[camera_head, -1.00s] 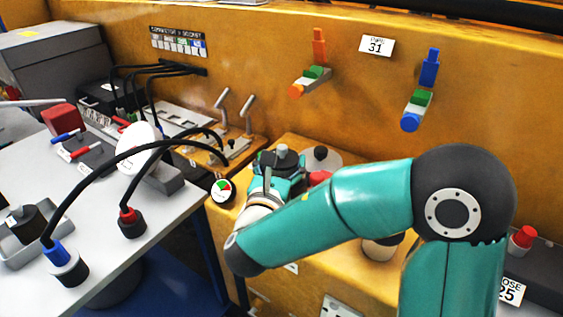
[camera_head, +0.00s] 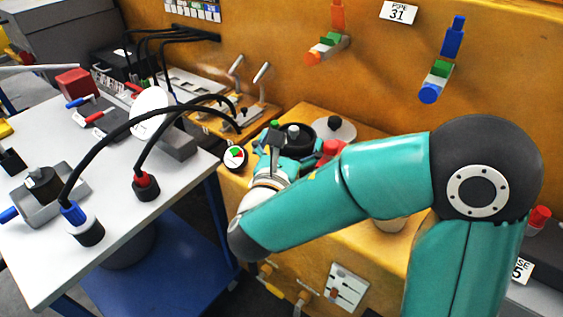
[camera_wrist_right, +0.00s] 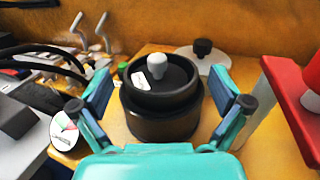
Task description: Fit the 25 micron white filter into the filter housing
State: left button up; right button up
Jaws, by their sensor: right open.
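A round black pot (camera_wrist_right: 160,108), which looks like the filter housing, stands open on the yellow ledge in the right wrist view. Inside are a white knob (camera_wrist_right: 153,66) and a small white label (camera_wrist_right: 143,80). In the head view the pot (camera_head: 299,137) is partly hidden by my arm. My right gripper (camera_wrist_right: 162,82) is open, with one finger on each side of the pot; I cannot tell whether they touch it. It also shows in the head view (camera_head: 285,150). A pale cylinder (camera_head: 392,225) is mostly hidden behind my arm; I cannot tell if it is the 25 micron filter.
A grey disc with a black knob (camera_head: 334,128) lies behind the pot. A round gauge (camera_head: 235,157) is at the left. Black hoses (camera_head: 130,118) arch over the white table (camera_head: 120,215). Coloured valves (camera_head: 437,75) stick out of the wall.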

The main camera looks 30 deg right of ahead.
jog(key=v, duration=0.8)
jog(key=shift+s+a+f, duration=0.1)
jog(key=shift+s+a, duration=0.15)
